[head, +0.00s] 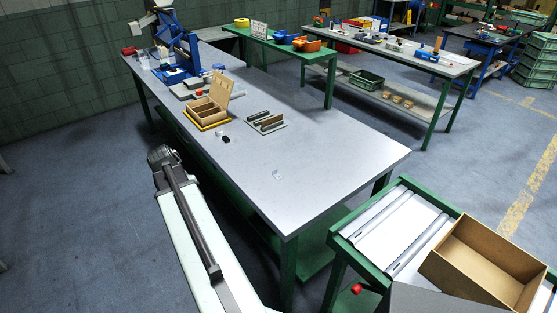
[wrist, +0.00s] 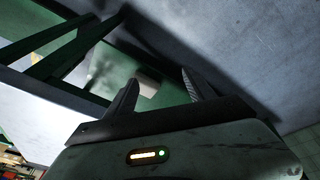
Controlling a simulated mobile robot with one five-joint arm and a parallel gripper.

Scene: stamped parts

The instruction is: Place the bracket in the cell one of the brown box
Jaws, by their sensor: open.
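The brown box (head: 196,115) stands on the far half of the long grey table, with its lid raised and open cells facing up. I cannot read which cell is cell one. A small pale, shiny piece (head: 277,174) lies alone on the table's near half; it may be the bracket, but it is too small to be sure. My gripper (wrist: 160,82) is open and empty in the wrist view, its two fingers apart. It faces the floor and green table frame, away from the box. Neither box nor bracket shows clearly in the wrist view.
Beside the box are a grey slotted holder (head: 267,122) and a small black piece (head: 226,139). A blue press (head: 184,50) stands at the table's far end. The near tabletop is mostly clear. A roller stand holds an open cardboard box (head: 470,262) at right.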

